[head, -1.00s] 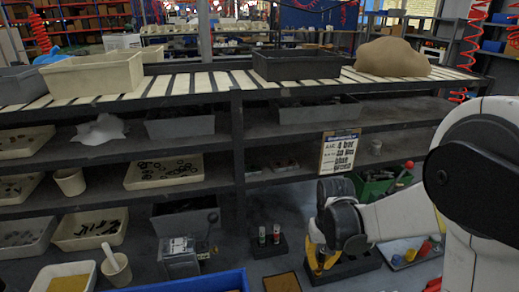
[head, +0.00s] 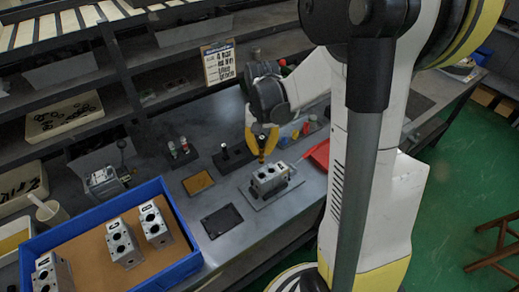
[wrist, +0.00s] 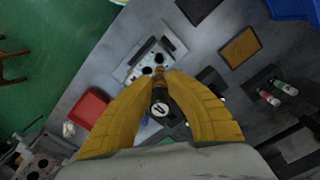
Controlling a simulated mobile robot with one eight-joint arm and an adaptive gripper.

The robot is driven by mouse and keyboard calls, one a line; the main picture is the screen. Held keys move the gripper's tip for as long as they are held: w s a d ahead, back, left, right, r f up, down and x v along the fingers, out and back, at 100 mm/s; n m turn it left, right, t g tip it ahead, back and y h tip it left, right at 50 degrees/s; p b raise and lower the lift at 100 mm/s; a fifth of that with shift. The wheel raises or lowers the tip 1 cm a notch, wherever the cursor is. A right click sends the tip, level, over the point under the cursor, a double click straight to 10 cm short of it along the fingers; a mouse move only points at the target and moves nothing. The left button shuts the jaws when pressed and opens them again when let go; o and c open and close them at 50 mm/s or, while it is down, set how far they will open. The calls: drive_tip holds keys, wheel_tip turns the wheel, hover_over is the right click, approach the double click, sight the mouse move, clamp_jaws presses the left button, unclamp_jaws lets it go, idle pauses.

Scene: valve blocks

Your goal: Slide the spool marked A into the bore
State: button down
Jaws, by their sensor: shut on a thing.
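My gripper (head: 262,143) has yellow fingers and is shut on a dark spool (wrist: 160,104). In the wrist view the spool's round white end cap faces the camera with a letter that looks like A, turned sideways. A grey metal valve block (head: 264,185) with dark bores stands on a plate on the bench. My gripper is just behind and above the block in the head view. In the wrist view the block (wrist: 136,70) shows beyond the fingertips, with dark round openings.
A blue bin (head: 186,224) at front left holds several similar blocks. A black stand (head: 233,158) is behind the block, and two marked cylinders (head: 180,149) stand in another holder. A brown pad (head: 198,183), a dark pad (head: 222,221) and a red tray (head: 319,155) lie around.

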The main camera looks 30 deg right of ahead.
sight(262, 163)
drive_tip(key=shift+f+b, duration=2.45)
drive_tip(key=shift+f, duration=0.45)
drive_tip(key=shift+f+b, duration=2.85)
drive_tip(key=shift+f, duration=0.3)
drive_tip(key=c, duration=1.4)
unclamp_jaws()
drive_tip(key=shift+s, duration=0.1)
wheel_tip(262, 163, up, 12)
drive_tip(key=shift+r, duration=0.1)
drive_tip(key=shift+a, duration=0.1)
